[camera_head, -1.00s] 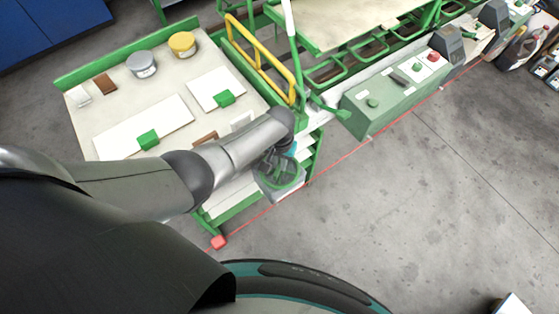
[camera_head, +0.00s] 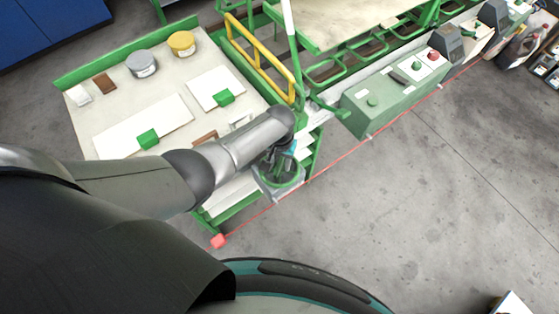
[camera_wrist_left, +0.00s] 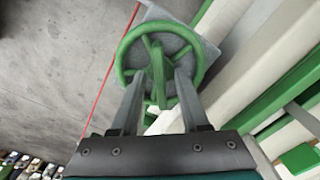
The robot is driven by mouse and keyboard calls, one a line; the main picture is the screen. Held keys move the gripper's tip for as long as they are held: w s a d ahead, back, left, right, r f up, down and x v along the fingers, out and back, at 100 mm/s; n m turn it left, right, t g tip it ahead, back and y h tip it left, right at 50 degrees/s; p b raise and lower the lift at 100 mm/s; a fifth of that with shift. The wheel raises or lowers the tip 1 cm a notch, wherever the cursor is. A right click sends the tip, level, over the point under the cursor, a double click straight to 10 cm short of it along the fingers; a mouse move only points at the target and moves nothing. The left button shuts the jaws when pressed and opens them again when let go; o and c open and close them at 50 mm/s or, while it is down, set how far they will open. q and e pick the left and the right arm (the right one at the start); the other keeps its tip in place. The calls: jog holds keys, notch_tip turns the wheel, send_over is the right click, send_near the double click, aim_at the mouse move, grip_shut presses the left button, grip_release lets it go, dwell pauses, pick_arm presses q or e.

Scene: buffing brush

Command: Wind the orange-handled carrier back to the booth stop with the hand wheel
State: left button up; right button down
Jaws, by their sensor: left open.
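The green hand wheel (camera_head: 297,181) sits on a grey mount at the near corner of the green-framed bench. It fills the upper middle of the left wrist view (camera_wrist_left: 123,58). My left gripper (camera_head: 281,165) is over the wheel, partly hidden by its own arm. In the left wrist view its two fingers (camera_wrist_left: 157,92) are open, one on each side of a green upright grip on the wheel. I cannot tell whether either finger touches it. I cannot make out an orange-handled carrier or the booth stop. My right gripper is not in view.
A worktable (camera_head: 85,118) with tins and white sheets stands at the left. A yellow rail (camera_head: 262,57) and a green control box (camera_head: 385,100) stand beyond the wheel. A red line (camera_head: 345,155) runs along the floor.

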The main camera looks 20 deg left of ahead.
aim_at(279, 163)
pick_arm(q)
jog(key=shift+r+p, duration=0.35)
jog(key=shift+r, duration=0.2)
notch_tip(279, 163, up, 14)
jog(key=p, duration=0.5)
dwell(0.8)
